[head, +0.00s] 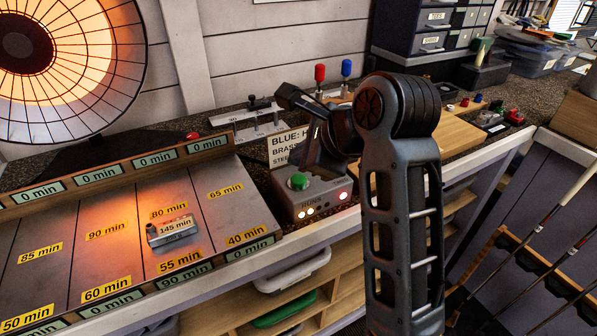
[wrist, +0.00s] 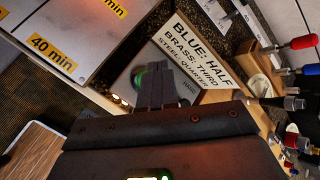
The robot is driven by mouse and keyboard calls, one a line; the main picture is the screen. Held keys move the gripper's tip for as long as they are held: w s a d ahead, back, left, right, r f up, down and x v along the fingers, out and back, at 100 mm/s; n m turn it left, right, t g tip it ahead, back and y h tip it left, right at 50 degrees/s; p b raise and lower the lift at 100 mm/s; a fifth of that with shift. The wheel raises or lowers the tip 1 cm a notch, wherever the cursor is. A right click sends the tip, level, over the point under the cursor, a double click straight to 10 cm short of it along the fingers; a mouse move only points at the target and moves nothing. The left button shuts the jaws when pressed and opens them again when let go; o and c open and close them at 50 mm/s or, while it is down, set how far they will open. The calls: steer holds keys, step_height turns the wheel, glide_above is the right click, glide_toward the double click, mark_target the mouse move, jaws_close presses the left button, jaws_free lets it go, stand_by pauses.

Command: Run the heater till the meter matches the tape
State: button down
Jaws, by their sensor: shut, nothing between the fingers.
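The round heater (head: 30,60) glows orange at the upper left of the head view, over a four-lane tray (head: 235,205). A small metal block (head: 172,232) tagged "145 min" lies in the third lane, between yellow tapes reading 80 min (head: 168,211) and 55 min (head: 180,262). That lane's front meter (head: 185,277) reads 90 min; its back meter (head: 155,158) reads 0 min. The control box (head: 322,193) has a green button (head: 299,181) and lit lamps. My gripper (wrist: 157,85) is shut and empty, over the box beside the button, which is partly hidden in the wrist view.
A sign card (head: 285,148) about blue, brass and steel stands behind the box. Red (head: 320,73) and blue (head: 346,68) handled tools stand farther back. Drawers (head: 420,30) are behind my arm. Club shafts (head: 555,235) lean at the right.

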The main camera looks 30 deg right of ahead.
mark_target(301, 182)
steer(key=shift+r+p, duration=1.5)
steer(key=shift+r, duration=0.45)
steer(key=shift+f, duration=0.1)
